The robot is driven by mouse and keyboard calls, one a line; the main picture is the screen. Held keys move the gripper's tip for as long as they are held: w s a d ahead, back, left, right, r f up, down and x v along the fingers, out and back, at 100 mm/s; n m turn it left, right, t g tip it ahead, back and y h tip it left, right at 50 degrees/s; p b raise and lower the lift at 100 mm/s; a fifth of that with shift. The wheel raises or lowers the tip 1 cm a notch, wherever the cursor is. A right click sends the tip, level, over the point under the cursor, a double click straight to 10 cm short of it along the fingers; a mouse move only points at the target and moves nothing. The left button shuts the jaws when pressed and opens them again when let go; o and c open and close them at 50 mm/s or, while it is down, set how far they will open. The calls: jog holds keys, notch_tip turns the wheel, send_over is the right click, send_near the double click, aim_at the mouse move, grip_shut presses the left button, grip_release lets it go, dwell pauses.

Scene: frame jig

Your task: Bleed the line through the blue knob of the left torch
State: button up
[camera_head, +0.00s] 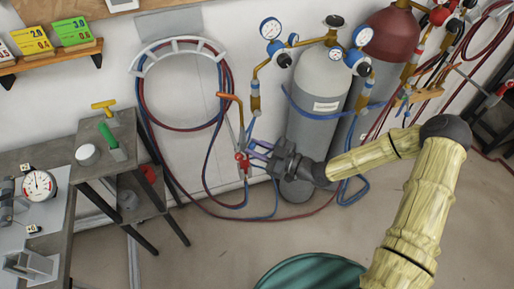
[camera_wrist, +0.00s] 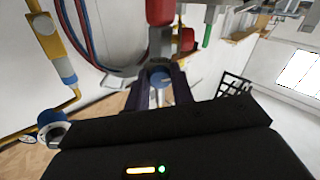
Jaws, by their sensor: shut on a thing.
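The left torch (camera_head: 241,130) hangs upright against the wall, left of the grey cylinder, with an orange tip at its top and a red knob (camera_head: 242,160) lower down. In the wrist view the red knob (camera_wrist: 187,40) sits beside a red part of the torch (camera_wrist: 159,12). My gripper (camera_head: 256,150) reaches the torch from the right and hides part of it in the head view. In the wrist view my gripper (camera_wrist: 161,84) is shut on the blue knob (camera_wrist: 160,76), which shows between the fingertips.
Grey (camera_head: 318,100) and maroon (camera_head: 393,40) cylinders with gauges stand behind my gripper. Red and blue hoses (camera_head: 223,90) hang on a wall rack and loop to the floor. A dark side table (camera_head: 125,130) stands left. A green round object (camera_head: 312,275) is in front.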

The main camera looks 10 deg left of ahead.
jog(key=shift+m, duration=0.4)
jog(key=m, duration=0.3)
jog(key=shift+m, duration=0.3)
jog(key=m, duration=0.4)
jog(key=o, duration=1)
jog(key=shift+d, duration=0.1)
jog(key=b+v, duration=0.2)
jog(key=v, duration=1.5)
jog(key=shift+d, duration=0.1)
